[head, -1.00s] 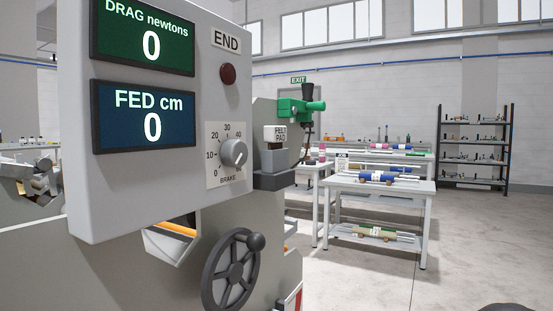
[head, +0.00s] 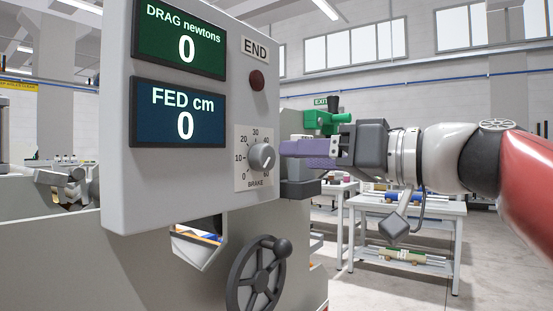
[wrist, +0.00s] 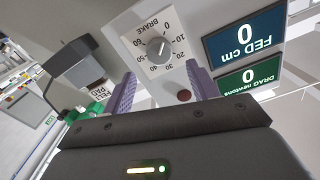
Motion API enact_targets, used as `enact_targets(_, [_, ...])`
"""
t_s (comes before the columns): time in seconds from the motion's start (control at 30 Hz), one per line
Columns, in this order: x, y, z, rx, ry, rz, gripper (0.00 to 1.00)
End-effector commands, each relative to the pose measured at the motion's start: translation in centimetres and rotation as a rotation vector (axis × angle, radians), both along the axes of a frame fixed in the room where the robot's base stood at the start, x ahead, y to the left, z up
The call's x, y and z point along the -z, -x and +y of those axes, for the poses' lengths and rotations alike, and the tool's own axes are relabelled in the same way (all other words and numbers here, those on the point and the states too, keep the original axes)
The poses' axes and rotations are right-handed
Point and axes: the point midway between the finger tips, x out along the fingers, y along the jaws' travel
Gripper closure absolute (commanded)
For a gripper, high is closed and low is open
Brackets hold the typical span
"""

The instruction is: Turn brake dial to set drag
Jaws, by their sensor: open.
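The brake dial (head: 262,157) is a grey round knob on a white scale plate marked 0 to 60, on the front of the grey panel. It also shows in the wrist view (wrist: 160,48), upside down, between my two fingers. Its exact pointer setting is hard to read. My gripper (head: 284,149) has purple fingers and comes in from the right, its tips just short of the dial. In the wrist view the fingers (wrist: 164,88) stand apart with nothing between them. The green drag display (head: 180,40) reads 0 newtons.
A blue display (head: 179,112) reads FED 0 cm. A dark red lamp (head: 257,80) sits above the dial under an END label. A black handwheel (head: 256,276) is below the panel. A green clamp-like part (head: 318,121) stands behind my gripper. White tables stand further back.

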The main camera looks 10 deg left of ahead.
Motion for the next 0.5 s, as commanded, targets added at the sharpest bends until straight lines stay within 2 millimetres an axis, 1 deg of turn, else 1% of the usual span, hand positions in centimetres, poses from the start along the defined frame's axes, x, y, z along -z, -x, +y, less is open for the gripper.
enact_targets(0.1, [-0.1, -0.8, 1.9, -0.003, 0.001, 0.003, 0.41])
enact_targets(0.3, [-0.1, -1.9, 4.6, -0.002, 0.001, 0.005, 0.41])
enact_targets(0.4, [0.0, -2.2, 5.4, -0.001, 0.002, 0.004, 0.41])
enact_targets(0.5, [0.0, -2.3, 5.7, 0.001, 0.001, 0.004, 0.41])
